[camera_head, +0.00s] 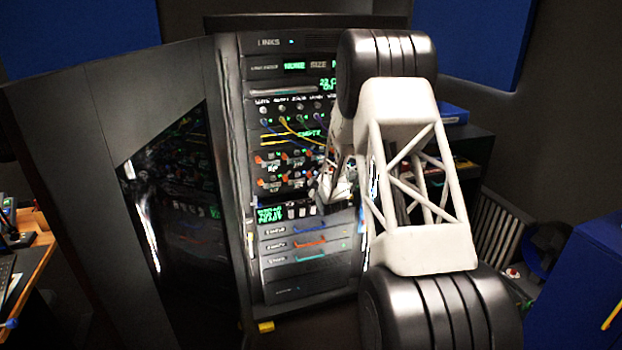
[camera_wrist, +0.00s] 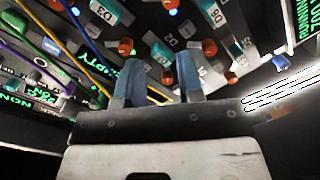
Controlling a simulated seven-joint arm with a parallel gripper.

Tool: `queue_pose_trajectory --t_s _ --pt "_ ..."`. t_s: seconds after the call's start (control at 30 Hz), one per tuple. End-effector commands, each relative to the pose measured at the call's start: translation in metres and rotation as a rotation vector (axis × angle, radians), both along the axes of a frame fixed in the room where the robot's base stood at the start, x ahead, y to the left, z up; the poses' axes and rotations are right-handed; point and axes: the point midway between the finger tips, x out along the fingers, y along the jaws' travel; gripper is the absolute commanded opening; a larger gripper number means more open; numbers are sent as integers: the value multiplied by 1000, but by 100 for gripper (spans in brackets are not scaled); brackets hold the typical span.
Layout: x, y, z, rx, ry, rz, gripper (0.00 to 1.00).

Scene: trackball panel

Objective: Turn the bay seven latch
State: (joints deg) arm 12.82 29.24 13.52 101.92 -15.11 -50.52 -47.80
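The rack panel (camera_head: 283,135) stands open, with two rows of bays bearing orange latches (camera_head: 258,184). I cannot read which is bay seven. My gripper (camera_wrist: 158,78) has two blue fingers, apart, pointing at the bay rows. In the head view, my gripper (camera_head: 325,190) is at the right of the lower bay row, and my arm hides the panel's right side.
Coloured cables (camera_head: 290,127) hang across the panel above the bays. Drawers with coloured handles (camera_head: 300,243) lie below. The rack's dark door (camera_head: 100,130) swings open at left. A desk (camera_head: 30,250) stands far left and a blue box (camera_head: 580,285) at right.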

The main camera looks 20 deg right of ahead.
Motion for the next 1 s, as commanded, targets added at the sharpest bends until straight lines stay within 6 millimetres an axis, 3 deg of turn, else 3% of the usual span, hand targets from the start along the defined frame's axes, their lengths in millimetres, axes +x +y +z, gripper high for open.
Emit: queue_pose_trajectory --t_s 0.1,0.3,1.0 --pt "10 -7 -21 -28 -37 11 34" --pt "19 -13 -37 -57 -80 21 34" --pt "27 -14 -40 -62 -87 23 34"
